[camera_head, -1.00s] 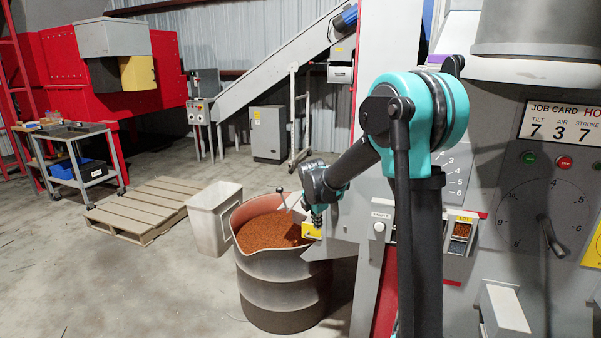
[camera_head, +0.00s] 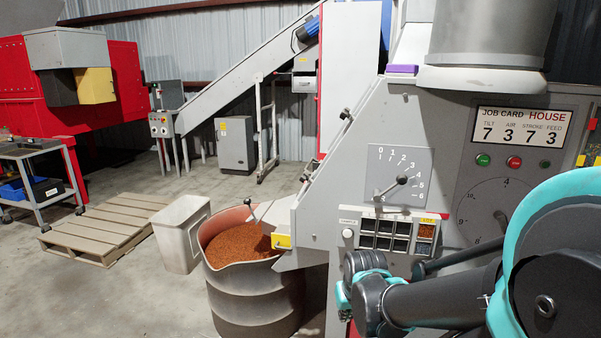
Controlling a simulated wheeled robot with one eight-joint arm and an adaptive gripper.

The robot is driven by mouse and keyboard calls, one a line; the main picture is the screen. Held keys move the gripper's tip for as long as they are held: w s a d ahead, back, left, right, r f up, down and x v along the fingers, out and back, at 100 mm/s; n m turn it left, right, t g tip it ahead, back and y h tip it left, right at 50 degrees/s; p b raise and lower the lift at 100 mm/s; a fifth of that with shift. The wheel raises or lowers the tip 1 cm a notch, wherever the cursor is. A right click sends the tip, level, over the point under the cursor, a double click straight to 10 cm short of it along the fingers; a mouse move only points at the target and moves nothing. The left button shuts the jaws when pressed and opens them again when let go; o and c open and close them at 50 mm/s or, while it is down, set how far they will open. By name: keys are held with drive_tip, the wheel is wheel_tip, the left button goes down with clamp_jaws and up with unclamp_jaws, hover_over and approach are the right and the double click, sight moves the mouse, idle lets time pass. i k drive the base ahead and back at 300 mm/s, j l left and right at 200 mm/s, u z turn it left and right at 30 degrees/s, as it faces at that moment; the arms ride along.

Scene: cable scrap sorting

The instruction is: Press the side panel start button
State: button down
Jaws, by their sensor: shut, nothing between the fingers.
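A grey machine panel (camera_head: 455,112) fills the right side. Under its job card display are a green button (camera_head: 483,160), a red button (camera_head: 514,162) and a further green button (camera_head: 545,164). A pale round knob or button (camera_head: 347,233) sits lower left, under a small label. I cannot read which one is start. My gripper (camera_head: 346,298) is at the bottom centre, low in front of the panel, below and left of the coloured buttons and apart from them. It is shut and empty; its fingertips are mostly hidden by my wrist.
A job card display (camera_head: 518,127) reads 7 3 7 3. A lever dial (camera_head: 400,178) and sample bins (camera_head: 385,243) are on the machine. A drum (camera_head: 250,300) of copper-coloured granules stands left, beside a pale bin (camera_head: 180,233) and a pallet (camera_head: 100,228). The floor between is open.

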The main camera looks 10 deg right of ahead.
sight(483, 160)
drive_tip(key=z, duration=1.4)
